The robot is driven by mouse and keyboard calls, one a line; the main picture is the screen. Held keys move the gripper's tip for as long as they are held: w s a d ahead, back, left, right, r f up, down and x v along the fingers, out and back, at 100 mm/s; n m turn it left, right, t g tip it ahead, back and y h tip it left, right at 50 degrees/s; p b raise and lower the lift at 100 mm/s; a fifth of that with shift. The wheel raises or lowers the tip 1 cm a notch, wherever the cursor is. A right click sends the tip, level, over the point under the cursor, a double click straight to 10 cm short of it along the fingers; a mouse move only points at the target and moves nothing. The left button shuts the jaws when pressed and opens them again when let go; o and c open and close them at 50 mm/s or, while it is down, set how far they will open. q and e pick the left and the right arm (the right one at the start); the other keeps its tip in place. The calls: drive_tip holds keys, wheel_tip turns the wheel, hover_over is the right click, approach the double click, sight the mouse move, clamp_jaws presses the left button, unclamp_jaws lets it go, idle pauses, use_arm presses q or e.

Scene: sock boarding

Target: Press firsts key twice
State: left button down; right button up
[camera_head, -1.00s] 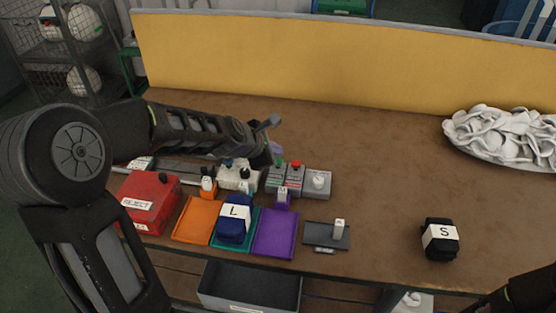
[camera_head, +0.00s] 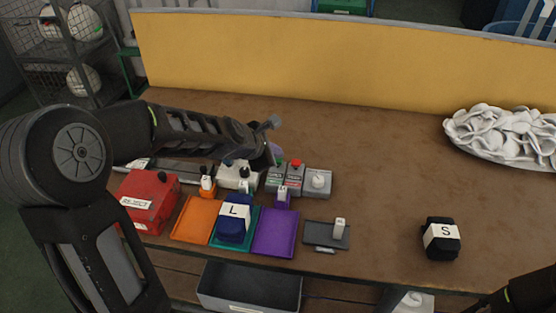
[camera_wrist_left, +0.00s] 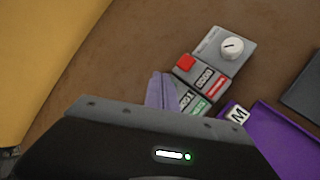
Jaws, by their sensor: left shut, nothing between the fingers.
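Two grey counter units stand side by side on the table. The one with the green label (camera_wrist_left: 199,106) has its key mostly covered by my gripper in the left wrist view; a bit of green shows in the head view (camera_head: 279,163). The other has a red key (camera_head: 296,163) and a red label, also in the left wrist view (camera_wrist_left: 186,62). My left gripper (camera_head: 277,153) is shut and empty, its purple fingertips (camera_wrist_left: 162,92) over the green-labelled unit. Whether they touch the key I cannot tell. The small label lettering is not clear.
A grey dial box (camera_head: 317,184) stands right of the counters. Orange (camera_head: 190,232), teal and purple (camera_head: 275,232) trays lie in front, with a navy L bundle (camera_head: 234,225). A red box (camera_head: 150,200) is at left, a black S bundle (camera_head: 441,238) at right.

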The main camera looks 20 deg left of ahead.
use_arm(q)
drive_tip(key=shift+f+b, duration=0.65)
drive_tip(key=shift+f, duration=0.05)
idle(0.6)
idle(0.4)
drive_tip(key=shift+r+p, duration=1.1)
drive_tip(key=shift+p, duration=0.05)
wheel_tip(320, 180, up, 5)
drive_tip(key=p, duration=0.5)
idle(0.5)
